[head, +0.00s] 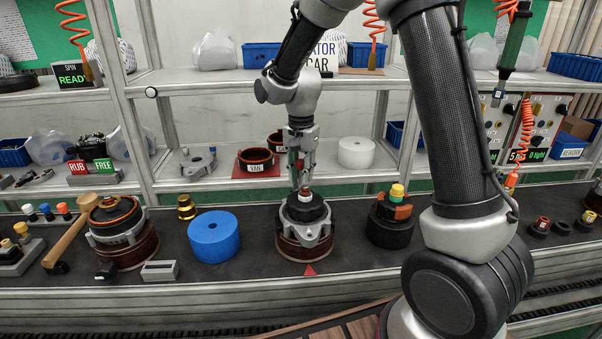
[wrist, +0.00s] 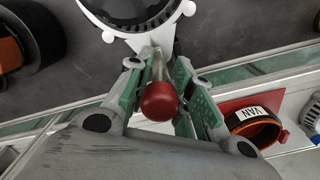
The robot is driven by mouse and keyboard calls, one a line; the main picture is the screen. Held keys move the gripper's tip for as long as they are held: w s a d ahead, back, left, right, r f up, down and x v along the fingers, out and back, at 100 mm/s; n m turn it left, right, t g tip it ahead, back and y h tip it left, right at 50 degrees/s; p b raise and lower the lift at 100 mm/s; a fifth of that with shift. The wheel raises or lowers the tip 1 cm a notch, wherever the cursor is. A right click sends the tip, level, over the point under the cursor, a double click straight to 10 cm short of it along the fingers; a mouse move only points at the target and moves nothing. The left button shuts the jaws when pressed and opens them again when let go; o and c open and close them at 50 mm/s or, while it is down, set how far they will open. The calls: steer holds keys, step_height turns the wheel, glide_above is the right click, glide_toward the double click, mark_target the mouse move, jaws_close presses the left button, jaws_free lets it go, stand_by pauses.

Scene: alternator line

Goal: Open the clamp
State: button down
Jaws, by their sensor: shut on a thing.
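The clamp's red-knobbed lever (wrist: 160,101) stands between my fingers in the wrist view, its metal rod running toward the grey housing (wrist: 120,22). My gripper (wrist: 158,68) is shut on this lever, with green pads on both sides. In the head view my gripper (head: 300,183) points down over the alternator (head: 305,232), at the middle of the dark bench. The alternator has a grey housing over a brown ring base. My fingers hide much of the clamp there, so whether it is open or closed cannot be told.
A blue cylinder (head: 214,237) stands left of the alternator. A black stack with an orange part and yellow cap (head: 390,215) stands to the right. A wooden-handled mallet (head: 70,238) and another assembly (head: 120,235) lie farther left. A shelf with a red VAN tray (wrist: 238,106) is behind.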

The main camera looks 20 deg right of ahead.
steer(key=shift+d+r+n, duration=0.1)
steer(key=shift+n, duration=0.2)
steer(key=shift+w+d+r+n, duration=0.1)
steer(key=shift+w+d+n, duration=0.5)
steer(key=shift+n, duration=2.25)
steer(key=shift+w+d+f+n, duration=0.1)
steer(key=shift+w+d+n, duration=0.45)
steer(key=shift+n, duration=2.35)
steer(key=shift+w+d+r+n, duration=0.1)
steer(key=shift+w+d+n, duration=0.45)
steer(key=shift+n, duration=2.3)
steer(key=shift+s+d, duration=0.2)
steer(key=shift+d, duration=0.05)
steer(key=c, duration=1.6)
jaws_free()
steer(key=shift+c, duration=0.2)
steer(key=shift+o, duration=0.6)
steer(key=shift+s, duration=0.1)
step_height(320, 180, up, 12)
